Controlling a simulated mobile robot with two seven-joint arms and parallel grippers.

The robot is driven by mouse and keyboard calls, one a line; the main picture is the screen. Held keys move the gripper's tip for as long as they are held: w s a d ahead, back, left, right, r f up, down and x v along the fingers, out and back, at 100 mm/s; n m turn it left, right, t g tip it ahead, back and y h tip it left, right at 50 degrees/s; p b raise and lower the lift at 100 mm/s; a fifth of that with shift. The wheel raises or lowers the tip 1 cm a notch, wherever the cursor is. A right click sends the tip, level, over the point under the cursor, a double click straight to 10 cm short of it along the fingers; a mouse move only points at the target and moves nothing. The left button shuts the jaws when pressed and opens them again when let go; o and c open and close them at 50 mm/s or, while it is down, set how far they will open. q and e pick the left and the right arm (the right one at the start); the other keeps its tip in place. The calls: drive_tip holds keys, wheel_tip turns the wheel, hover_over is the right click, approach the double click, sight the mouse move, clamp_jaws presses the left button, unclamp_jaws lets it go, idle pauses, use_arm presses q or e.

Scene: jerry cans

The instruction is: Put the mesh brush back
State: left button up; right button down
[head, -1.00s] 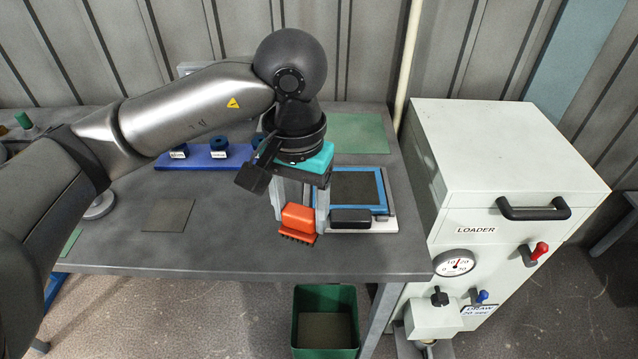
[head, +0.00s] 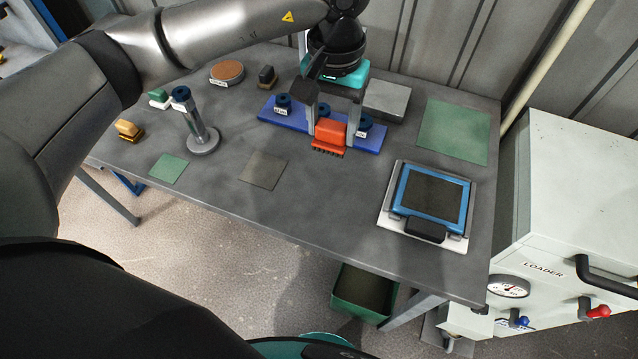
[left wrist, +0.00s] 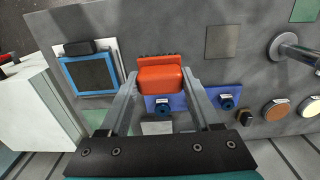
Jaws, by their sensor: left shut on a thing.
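The mesh brush, an orange block with short bristles along one edge (head: 332,133), is between the fingers of my left gripper (head: 334,128). The gripper is shut on it. In the head view they hang in front of the blue rack, over the back middle of the grey table; the exact height is hard to tell. In the left wrist view the brush (left wrist: 163,80) sits squarely between the two fingers, bristles facing away from the palm. A small dark grey square mat (head: 263,170) and a small green mat (head: 168,168) lie bare on the table. My right gripper is not in view.
The blue rack (head: 374,142) holds dark-blue knobbed pieces. A blue-framed screen (head: 432,193) lies at right, near a large green mat (head: 455,130). A post on a round base (head: 203,140) and a yellow-brown brush (head: 130,130) stand at left. The front middle is clear.

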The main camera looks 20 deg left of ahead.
use_arm(q)
wheel_tip(320, 180, down, 14)
drive_tip(key=shift+s+d+r+p, duration=0.1)
drive_tip(key=shift+p, duration=0.25)
drive_tip(key=shift+f, duration=2.45)
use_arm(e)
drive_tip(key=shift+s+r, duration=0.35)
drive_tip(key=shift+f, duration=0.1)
use_arm(q)
drive_tip(key=shift+f, duration=0.15)
drive_tip(key=o, duration=1.2)
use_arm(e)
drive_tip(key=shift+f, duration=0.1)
use_arm(q)
drive_tip(key=shift+r, duration=0.25)
wheel_tip(320, 180, up, 12)
drive_tip(key=shift+f+b, duration=0.1)
drive_tip(key=shift+b, duration=0.35)
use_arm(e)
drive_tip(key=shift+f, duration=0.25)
